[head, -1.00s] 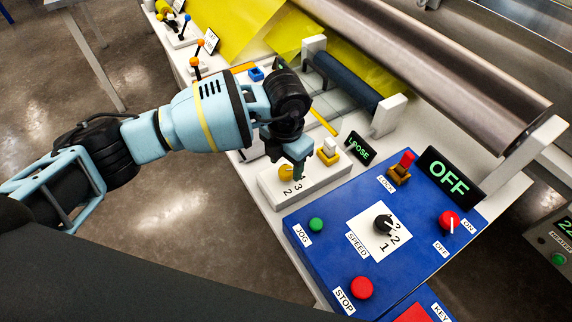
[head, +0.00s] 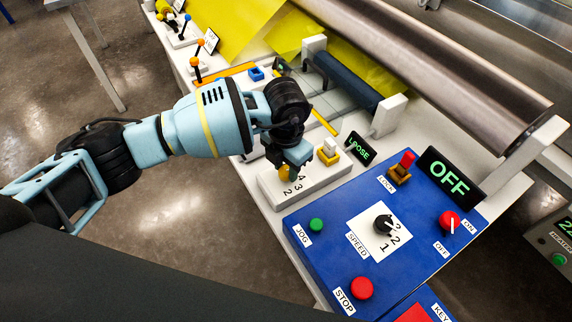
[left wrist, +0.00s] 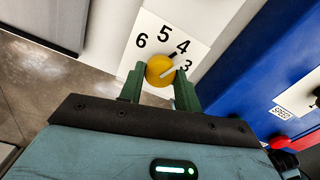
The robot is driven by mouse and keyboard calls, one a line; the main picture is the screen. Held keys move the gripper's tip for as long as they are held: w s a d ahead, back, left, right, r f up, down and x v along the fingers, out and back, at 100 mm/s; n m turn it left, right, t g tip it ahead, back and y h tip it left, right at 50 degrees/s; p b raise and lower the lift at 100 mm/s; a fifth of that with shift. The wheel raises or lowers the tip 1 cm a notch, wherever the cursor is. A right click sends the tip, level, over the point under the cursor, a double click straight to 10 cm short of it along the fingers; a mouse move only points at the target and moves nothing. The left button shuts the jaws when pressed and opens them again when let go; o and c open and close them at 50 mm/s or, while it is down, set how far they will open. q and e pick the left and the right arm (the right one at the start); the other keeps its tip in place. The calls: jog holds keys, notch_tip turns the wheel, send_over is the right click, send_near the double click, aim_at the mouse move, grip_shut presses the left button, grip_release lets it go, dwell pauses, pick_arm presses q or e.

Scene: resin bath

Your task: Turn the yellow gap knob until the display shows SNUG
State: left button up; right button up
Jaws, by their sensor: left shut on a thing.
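The yellow gap knob (left wrist: 158,69) sits on a white dial plate (left wrist: 146,43) with numbers. The small gap display (head: 359,148) reads LOOSE in green. My right gripper is in neither view.
A white switch on a yellow base (head: 328,152) stands close beside the gripper. The blue panel (head: 330,258) holds a red STOP button (head: 361,288), a green JOG button (head: 316,225), a black speed knob (head: 384,224) and a display (head: 450,177) reading OFF. Rollers (head: 345,82) lie behind.

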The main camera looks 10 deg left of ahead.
aim_at(286, 170)
pick_arm(q)
jog(key=shift+m, duration=0.3)
jog(key=m, duration=0.5)
jog(key=shift+b, duration=0.35)
jog(key=shift+m, duration=1.5)
jog(key=shift+b, duration=0.3)
jog(key=o, duration=1)
jog(key=shift+c, duration=0.2)
notch_tip(286, 170, up, 8)
jog(key=shift+f, duration=0.1)
